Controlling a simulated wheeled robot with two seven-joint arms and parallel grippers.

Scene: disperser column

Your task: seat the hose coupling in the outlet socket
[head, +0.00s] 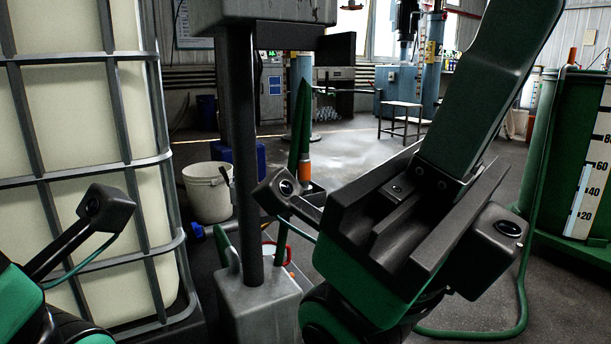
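My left arm is in the lower left corner with its wrist camera stalk showing; its fingertips are out of frame. A green hose (523,285) runs down beside the green tank and along the floor behind my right arm. A small orange-brown piece (572,56) stands at the tank's top edge by the hose; it may be the coupling. An orange cylinder (305,172) shows beyond the grey post. I cannot identify the outlet socket.
A caged white tank (85,105) fills the left. A grey post (242,150) on a grey base (258,305) stands between my arms. A white bucket (207,191) is behind it. The green tank (567,160) stands at right. Open floor (370,150) lies behind.

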